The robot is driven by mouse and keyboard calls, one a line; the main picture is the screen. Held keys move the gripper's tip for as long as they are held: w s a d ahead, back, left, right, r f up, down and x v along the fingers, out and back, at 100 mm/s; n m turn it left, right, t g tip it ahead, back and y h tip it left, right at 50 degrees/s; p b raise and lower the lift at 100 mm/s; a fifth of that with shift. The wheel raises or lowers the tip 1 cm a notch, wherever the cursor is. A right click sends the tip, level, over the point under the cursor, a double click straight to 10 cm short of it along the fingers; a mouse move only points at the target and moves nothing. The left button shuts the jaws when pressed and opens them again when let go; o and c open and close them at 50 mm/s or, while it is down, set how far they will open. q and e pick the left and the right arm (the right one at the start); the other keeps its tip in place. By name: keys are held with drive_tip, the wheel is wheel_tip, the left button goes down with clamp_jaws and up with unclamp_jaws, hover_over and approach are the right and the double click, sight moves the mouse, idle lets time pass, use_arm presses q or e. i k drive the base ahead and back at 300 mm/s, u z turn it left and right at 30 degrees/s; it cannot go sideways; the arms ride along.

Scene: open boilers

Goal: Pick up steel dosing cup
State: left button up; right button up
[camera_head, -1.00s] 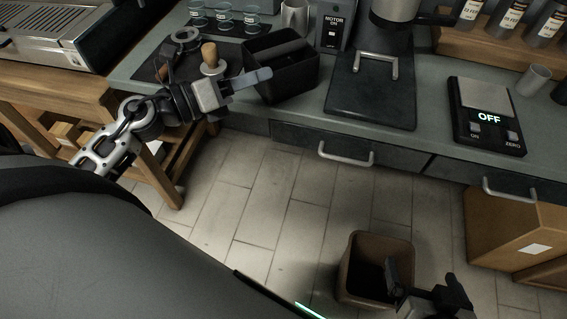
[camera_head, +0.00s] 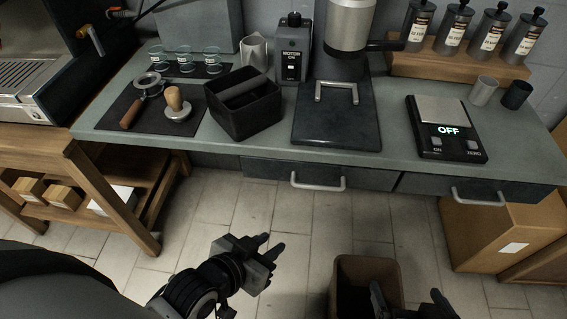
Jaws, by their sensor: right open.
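A small light grey metal cup (camera_head: 484,90), which looks like the steel dosing cup, stands upright on the counter at the right, between the scale and a dark cup (camera_head: 516,95). My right gripper (camera_head: 408,294) is low at the bottom edge, in front of the counter and over the bin, open with its fingers apart and empty. My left gripper (camera_head: 273,243) is over the floor in front of the counter, its two fingers apart and nothing between them. Both grippers are far from the cup.
The black scale (camera_head: 449,146) reading OFF lies left of the cup. The grinder (camera_head: 345,110), black knock box (camera_head: 240,118), tamper (camera_head: 178,108) and portafilter (camera_head: 140,100) stand further left. A canister shelf (camera_head: 420,66) is behind. A brown bin (camera_head: 345,280) stands below.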

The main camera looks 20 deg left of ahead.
sight(484, 86)
drive_tip(key=k, duration=0.5)
drive_tip(key=z, duration=2)
drive_tip(key=i, duration=1.75)
drive_tip(key=u, duration=2.8)
